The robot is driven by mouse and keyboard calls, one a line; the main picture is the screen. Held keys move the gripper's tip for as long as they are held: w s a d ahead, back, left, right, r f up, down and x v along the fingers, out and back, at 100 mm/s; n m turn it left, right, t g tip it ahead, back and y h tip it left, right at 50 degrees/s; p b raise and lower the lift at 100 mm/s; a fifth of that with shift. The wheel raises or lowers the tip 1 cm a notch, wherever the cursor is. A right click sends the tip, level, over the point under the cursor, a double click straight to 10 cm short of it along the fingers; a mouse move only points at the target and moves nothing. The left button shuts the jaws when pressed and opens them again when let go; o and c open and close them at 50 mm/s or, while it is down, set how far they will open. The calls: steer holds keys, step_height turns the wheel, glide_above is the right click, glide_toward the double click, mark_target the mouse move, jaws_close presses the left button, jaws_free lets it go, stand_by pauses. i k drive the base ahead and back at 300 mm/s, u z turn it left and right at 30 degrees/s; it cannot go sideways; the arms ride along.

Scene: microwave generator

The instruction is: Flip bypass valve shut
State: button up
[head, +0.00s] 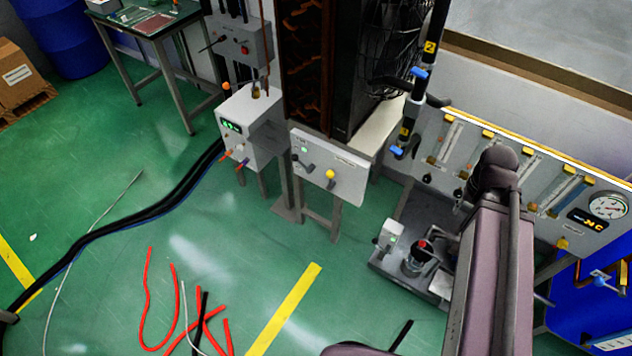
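No label that I can read names the bypass valve, so I cannot tell which valve it is. A blue-handled valve (419,73) sits on the black vertical pipe beside a yellow "2" tag. A lower blue handle (397,152) is on the same pipe. Another blue-handled valve (600,282) is at the right edge, by a blue drum. The handles are too small to tell open from shut. My arm rises at the right and covers part of the flowmeter panel (570,226). My gripper does not show.
The panel carries several yellow-topped flow tubes and a round gauge (608,206). A pump unit (418,257) stands on the floor below. A white control box (328,168) is at the centre. Red hoses (148,300) and black cables (130,223) lie on the green floor.

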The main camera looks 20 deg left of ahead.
mark_target(330, 174)
steer(key=u, duration=1.05)
